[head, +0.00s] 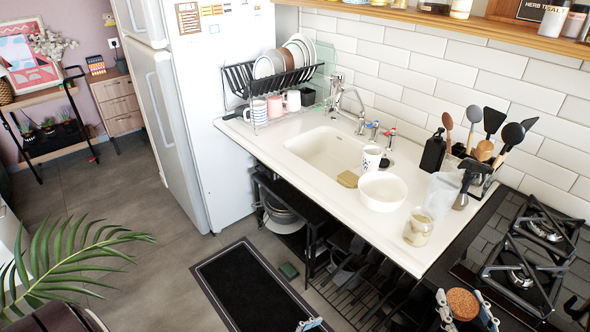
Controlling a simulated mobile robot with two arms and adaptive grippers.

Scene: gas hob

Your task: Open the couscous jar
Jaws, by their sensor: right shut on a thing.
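A clear glass jar (417,228) with pale beige grains in it stands upright on the white counter, near the hob; I see no lid on its top. My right gripper (464,309) is at the bottom right, in front of the hob and nearer to me than the jar. It is shut on a round brown cork lid (463,303), with one finger on each side. What is under the cork is hard to make out. Only the tip of my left gripper (311,324) shows at the bottom edge, over the floor mat's end; its fingers are not clear.
A white bowl (382,189), a mug (371,158) and a sponge (347,179) are by the sink (325,147). A utensil holder (477,176) and a dark bottle (433,152) stand behind the jar. The gas hob (525,272) is at the right.

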